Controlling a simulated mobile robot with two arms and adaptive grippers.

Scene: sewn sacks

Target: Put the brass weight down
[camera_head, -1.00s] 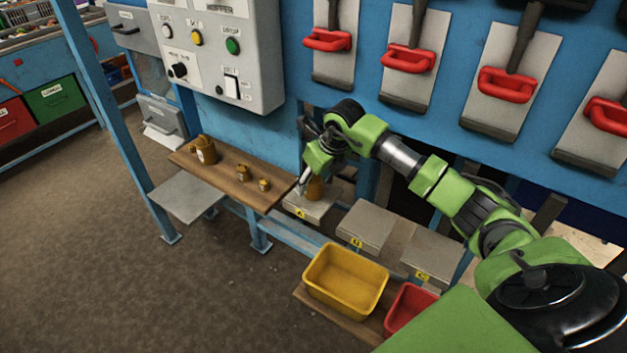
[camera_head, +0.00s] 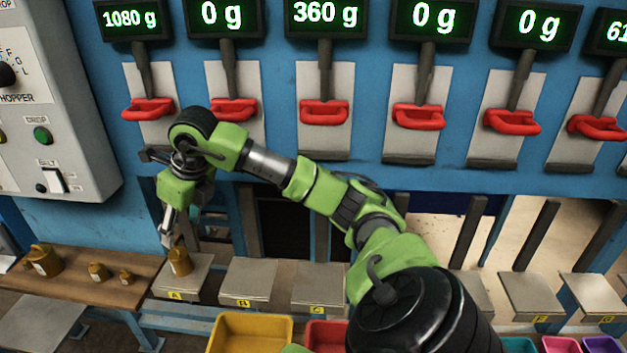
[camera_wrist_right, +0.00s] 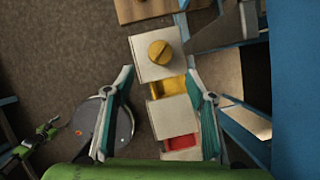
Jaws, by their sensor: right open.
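The brass weight (camera_head: 179,262) stands upright on the grey plate marked A (camera_head: 171,287). My right gripper (camera_head: 168,240) is just above it, pointing down. In the right wrist view the same weight (camera_wrist_right: 160,52) shows from above, with its slotted top, on the plate. The open fingers of my right gripper (camera_wrist_right: 160,85) are spread wide there, with nothing between them. The display above plate A (camera_head: 130,19) reads 1080 g.
A wooden shelf (camera_head: 75,287) to the left holds more brass weights, one large (camera_head: 42,261) and two small. Plates B (camera_head: 248,284) and C (camera_head: 317,289) are bare. A yellow bin (camera_head: 250,334) and a red bin (camera_head: 326,336) stand below. Red handles (camera_head: 148,109) line the wall.

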